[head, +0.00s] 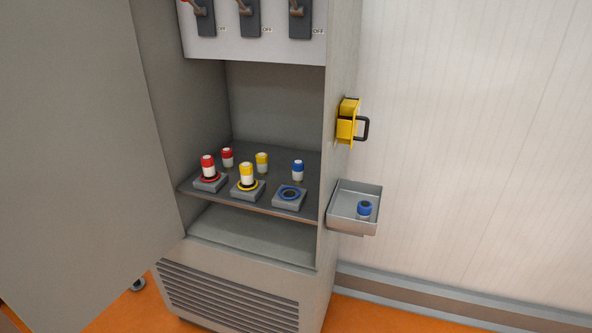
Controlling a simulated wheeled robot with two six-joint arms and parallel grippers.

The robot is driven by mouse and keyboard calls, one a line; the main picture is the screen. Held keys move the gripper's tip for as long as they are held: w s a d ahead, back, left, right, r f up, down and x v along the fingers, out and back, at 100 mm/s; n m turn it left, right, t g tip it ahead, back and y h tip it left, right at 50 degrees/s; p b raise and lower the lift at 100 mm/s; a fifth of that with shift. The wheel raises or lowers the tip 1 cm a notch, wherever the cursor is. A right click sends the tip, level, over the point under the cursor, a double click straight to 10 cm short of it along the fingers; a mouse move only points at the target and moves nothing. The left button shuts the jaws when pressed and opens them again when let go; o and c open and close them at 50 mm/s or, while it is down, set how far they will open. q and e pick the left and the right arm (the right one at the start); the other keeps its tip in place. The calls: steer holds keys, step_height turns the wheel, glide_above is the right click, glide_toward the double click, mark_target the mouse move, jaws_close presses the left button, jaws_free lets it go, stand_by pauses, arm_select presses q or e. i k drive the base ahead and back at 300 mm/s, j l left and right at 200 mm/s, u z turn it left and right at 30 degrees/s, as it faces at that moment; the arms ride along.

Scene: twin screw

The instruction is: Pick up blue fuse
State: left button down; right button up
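A blue-topped fuse (298,170) stands upright on the cabinet shelf, behind an empty fuse socket with a blue ring (290,194). Another blue-topped fuse (364,210) is in the grey metal tray (343,203) on the cabinet's right side. Neither of my grippers is in the head view.
Red and yellow fuses (208,167) (247,174) sit in the sockets left of the blue-ringed one, with one more of each colour behind. The cabinet door (75,140) stands open at left. A yellow box with a black handle (348,121) is on the cabinet side above the tray.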

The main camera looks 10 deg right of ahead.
mark_target(297, 165)
steer(key=i+j+z, duration=0.15)
steer(key=i+j, duration=0.2)
steer(key=i+j+z, duration=0.15)
steer(key=i+j, duration=0.2)
steer(key=j, duration=0.2)
steer(key=i+j+z, duration=0.15)
steer(key=i+j, duration=0.2)
steer(key=j, duration=0.1)
